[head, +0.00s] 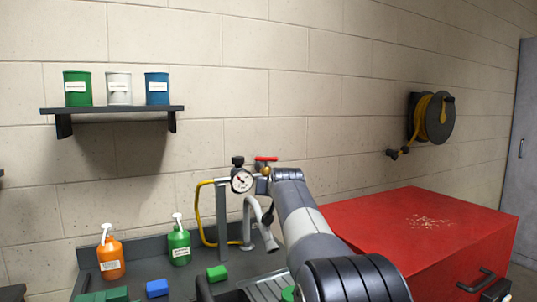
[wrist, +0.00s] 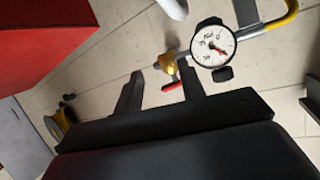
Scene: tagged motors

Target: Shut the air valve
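The air valve has a red lever handle (head: 266,159) on a brass body (head: 267,171), beside a round pressure gauge (head: 241,180) on a grey post. In the head view the lever looks roughly level. The wrist view, tilted over, shows the red lever (wrist: 171,86), brass body (wrist: 168,62) and gauge (wrist: 212,44). My gripper (wrist: 160,69) is open, with the brass body just beyond its fingertips and the lever close to the right finger. I cannot tell whether that finger touches the lever.
A yellow hose (head: 198,210) and a grey curved spout (head: 250,218) are close by the post. Orange (head: 111,258) and green (head: 179,247) bottles stand on the bench. A red cabinet (head: 440,235) is at right, and a shelf (head: 113,109) holds three cans.

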